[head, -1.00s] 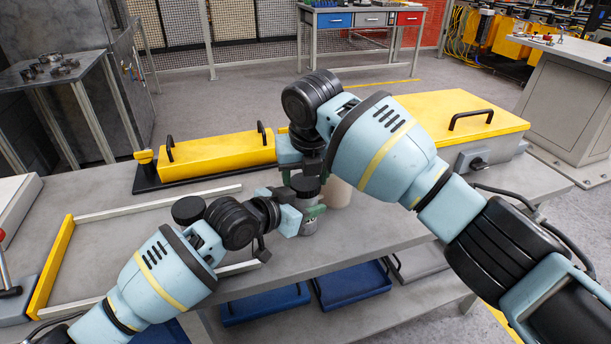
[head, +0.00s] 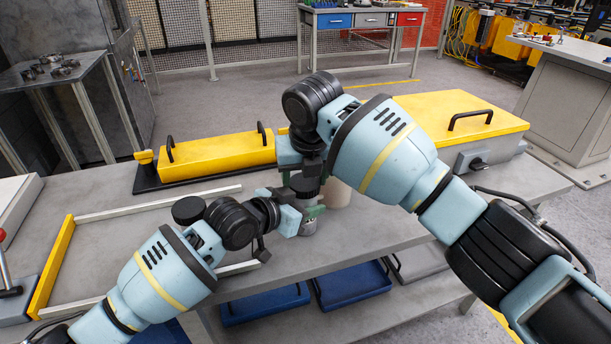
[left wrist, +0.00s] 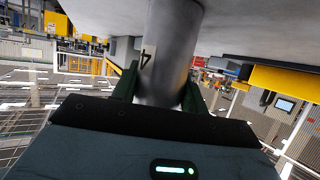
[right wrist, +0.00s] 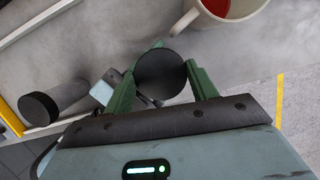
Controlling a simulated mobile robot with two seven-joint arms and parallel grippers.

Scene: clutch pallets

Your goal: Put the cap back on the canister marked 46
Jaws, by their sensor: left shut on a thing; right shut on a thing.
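A grey metal canister (head: 309,227) is upright at the table's front edge in the head view. In the left wrist view the canister (left wrist: 172,48) carries a pale label with a 4 showing; the rest of the marking is hidden. My left gripper (head: 306,214) is shut around its upper body from the left. My right gripper (head: 304,176) is above it, shut on the dark round cap (right wrist: 161,73). In the head view the cap (head: 305,188) is directly over the canister. I cannot tell whether cap and canister touch, as fingers hide the join.
Another black-capped canister (right wrist: 40,108) stands to the left, behind my left wrist. Yellow boxes with black handles (head: 216,157) line the back. A metal frame (head: 62,265) lies at left.

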